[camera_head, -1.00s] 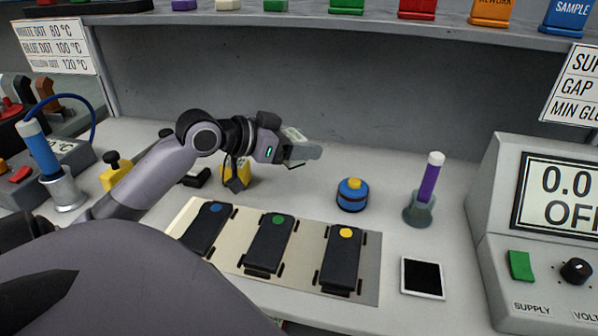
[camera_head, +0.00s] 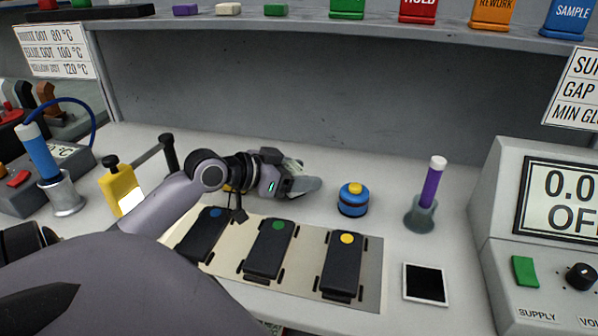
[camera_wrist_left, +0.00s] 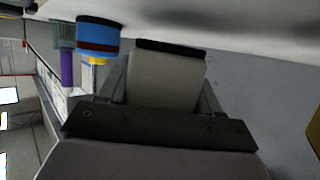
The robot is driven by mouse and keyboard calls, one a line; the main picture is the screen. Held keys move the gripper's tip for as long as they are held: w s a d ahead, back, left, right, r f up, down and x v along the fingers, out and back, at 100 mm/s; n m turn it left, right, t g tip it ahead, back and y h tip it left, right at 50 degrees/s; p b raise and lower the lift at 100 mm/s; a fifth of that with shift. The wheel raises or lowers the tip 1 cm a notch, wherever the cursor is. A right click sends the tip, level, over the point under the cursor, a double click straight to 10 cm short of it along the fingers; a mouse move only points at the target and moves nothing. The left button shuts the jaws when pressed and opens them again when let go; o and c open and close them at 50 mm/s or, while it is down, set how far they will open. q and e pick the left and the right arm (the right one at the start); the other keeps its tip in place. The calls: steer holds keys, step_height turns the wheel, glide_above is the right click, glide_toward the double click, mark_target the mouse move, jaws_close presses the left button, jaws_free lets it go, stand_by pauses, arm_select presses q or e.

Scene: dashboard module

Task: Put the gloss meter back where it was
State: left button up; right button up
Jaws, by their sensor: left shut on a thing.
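My left gripper (camera_head: 303,185) is low over the rear of the bench, behind the board with the dark panels. It is shut on a pale grey block with a dark edge, which I take to be the gloss meter (camera_head: 292,165). In the left wrist view the block (camera_wrist_left: 167,80) sits between the fingers (camera_wrist_left: 165,98), its dark end close to the bench surface. I cannot tell whether it touches the bench. The hand hides part of the block in the head view. My right gripper is not in view.
A board (camera_head: 372,270) with three dotted black panels lies in front. A yellow thing (camera_wrist_left: 314,125) is close at right in the wrist view.

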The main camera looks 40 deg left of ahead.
arm_select(q)
steer(key=shift+f, duration=0.2)
steer(key=o, duration=1.2)
steer(key=shift+o, duration=0.2)
steer(key=shift+r, duration=0.75)
steer(key=shift+s+a, duration=0.1)
steer(key=shift+s, duration=0.2)
steer(key=v, duration=1.1)
steer(key=shift+s, duration=0.2)
steer(key=shift+a, duration=0.1)
